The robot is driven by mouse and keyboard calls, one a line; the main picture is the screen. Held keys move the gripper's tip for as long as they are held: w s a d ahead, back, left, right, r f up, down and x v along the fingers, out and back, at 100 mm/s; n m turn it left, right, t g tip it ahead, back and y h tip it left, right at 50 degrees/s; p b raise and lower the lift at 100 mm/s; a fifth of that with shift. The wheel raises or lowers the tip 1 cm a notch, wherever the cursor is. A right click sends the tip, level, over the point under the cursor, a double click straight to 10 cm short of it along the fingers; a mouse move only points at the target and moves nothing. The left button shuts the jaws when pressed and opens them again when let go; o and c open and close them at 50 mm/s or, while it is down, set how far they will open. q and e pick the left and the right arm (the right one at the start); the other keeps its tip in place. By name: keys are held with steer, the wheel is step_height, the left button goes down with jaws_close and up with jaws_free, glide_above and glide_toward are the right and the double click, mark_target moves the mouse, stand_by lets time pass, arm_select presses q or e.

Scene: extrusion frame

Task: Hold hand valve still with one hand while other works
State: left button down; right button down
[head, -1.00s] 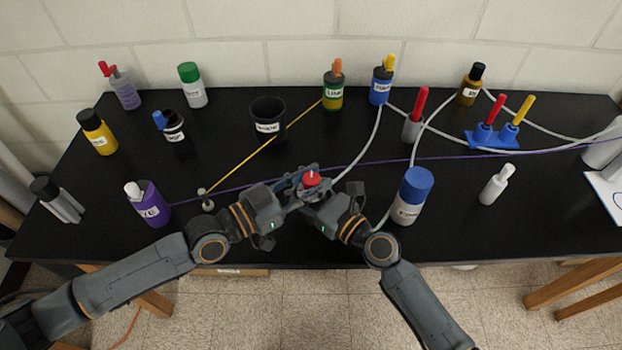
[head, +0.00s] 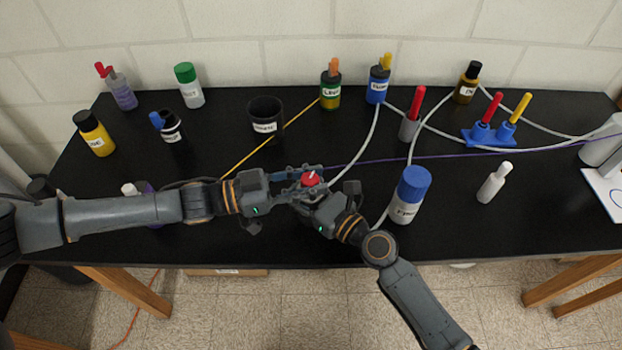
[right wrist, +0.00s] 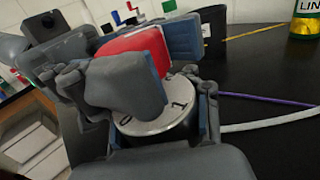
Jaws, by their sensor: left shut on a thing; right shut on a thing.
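The hand valve has a red handle (head: 311,179) on a round metal dial; it stands near the table's front middle. In the right wrist view the red handle (right wrist: 132,46) sits above the dial (right wrist: 160,121), which is marked 0 and 1. My left gripper (head: 303,177) comes in from the left and is shut on the red handle, one finger on each side. My right gripper (head: 309,195) is shut on the valve body below the dial, its pads on either side (right wrist: 160,135). The lower body is mostly hidden by the fingers.
A blue-capped white bottle (head: 408,197) stands close right of my right gripper. A black cup (head: 266,116) and a yellow cord (head: 246,155) lie behind my left arm. A white hose (head: 357,160) and a purple cord (head: 440,157) run near the valve. My left arm partly covers a purple bottle.

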mark_target(308, 176)
arm_select(q)
steer(key=m+g, duration=0.2)
steer(key=g, duration=0.1)
steer(key=m+g, duration=0.2)
steer(key=g, duration=0.1)
steer(key=m+g, duration=0.2)
steer(key=g, duration=0.1)
steer(key=shift+w+a+y, duration=0.15)
steer(key=shift+w+y, duration=0.15)
steer(key=shift+w, duration=0.1)
steer(key=m+g+y, duration=0.1)
steer(key=m+g, duration=0.1)
steer(key=g, duration=0.1)
steer(key=m+g+y, duration=0.2)
steer(key=shift+g, duration=0.4)
steer(key=shift+s+m+g+y, duration=0.1)
steer(key=shift+m+g+y, duration=0.2)
steer(key=shift+m+g, duration=0.1)
steer(key=shift+a+f+g+y, duration=0.1)
steer(key=shift+g+y, duration=0.2)
steer(key=shift+g, duration=0.1)
steer(key=c, duration=0.9)
jaws_free()
steer(key=shift+s, duration=0.1)
steer(key=shift+c, duration=0.2)
step_height(308, 176, up, 10)
